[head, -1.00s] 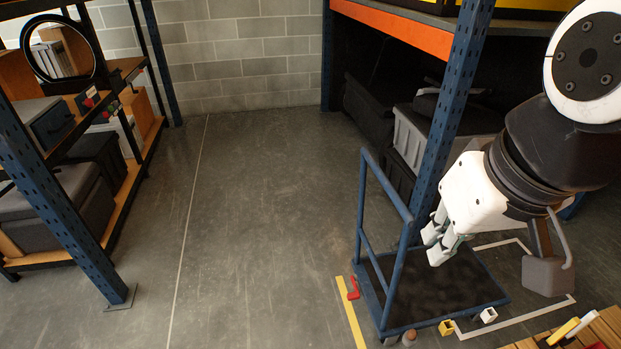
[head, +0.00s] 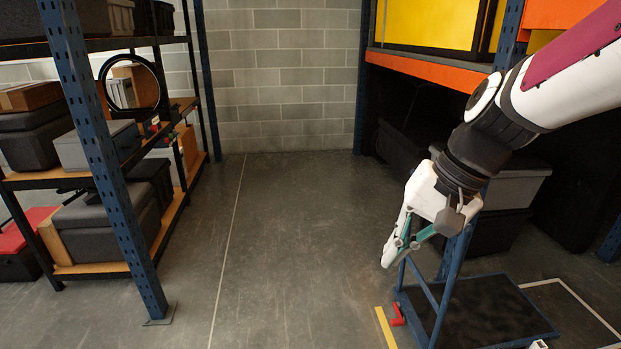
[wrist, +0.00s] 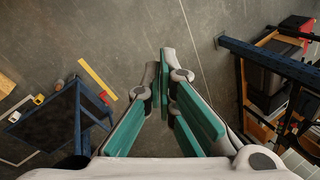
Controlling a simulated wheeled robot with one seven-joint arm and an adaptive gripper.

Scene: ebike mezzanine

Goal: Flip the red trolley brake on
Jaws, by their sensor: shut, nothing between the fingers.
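The red trolley brake (head: 397,314) is a small red lever at the left edge of the blue trolley (head: 480,305), low by the floor. It also shows in the wrist view (wrist: 104,98), left of the fingers. The trolley has a dark deck and a blue tube handle. My gripper (head: 388,262) is shut and empty. It hangs in the air, above the brake in the head picture, pointing down and left. In the wrist view the fingertips (wrist: 164,60) are over bare floor and apart from the brake. The brake's exact tilt is too small to tell.
A yellow floor strip (head: 385,328) lies just left of the brake. A blue rack post and dark bins (head: 515,185) stand behind the trolley. A left rack (head: 125,220) holds boxes and a round mirror. The middle aisle floor (head: 290,230) is clear.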

